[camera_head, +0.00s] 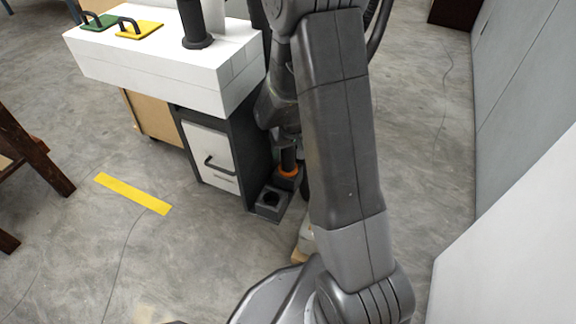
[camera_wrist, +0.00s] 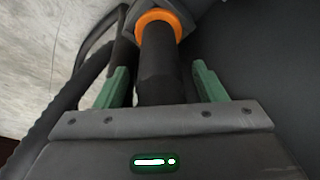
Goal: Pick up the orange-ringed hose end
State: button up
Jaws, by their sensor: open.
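The orange-ringed hose end (camera_wrist: 158,62) is a dark cylinder with an orange collar in the wrist view. In the head view its orange ring (camera_head: 289,172) shows beside the cabinet, standing upright in a dark holder (camera_head: 270,203). My gripper (camera_wrist: 155,85) is open, with one green finger on each side of the dark cylinder. A gap shows between the cylinder and each finger. In the head view my arm hides the gripper's fingers.
A white-topped cabinet (camera_head: 215,157) with a drawer stands left of the hose end. Green (camera_head: 98,22) and yellow (camera_head: 139,29) handled plates lie on its top. A yellow floor strip (camera_head: 132,194) and a wooden stand (camera_head: 30,150) are at left. Bare floor lies right, before a grey wall.

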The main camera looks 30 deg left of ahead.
jog(key=shift+r, duration=0.1)
jog(key=c, duration=1)
notch_tip(320, 180, up, 10)
jog(key=p, duration=0.3)
jog(key=shift+p, duration=0.35)
jog(key=o, duration=0.3)
jog(key=shift+c, duration=1.3)
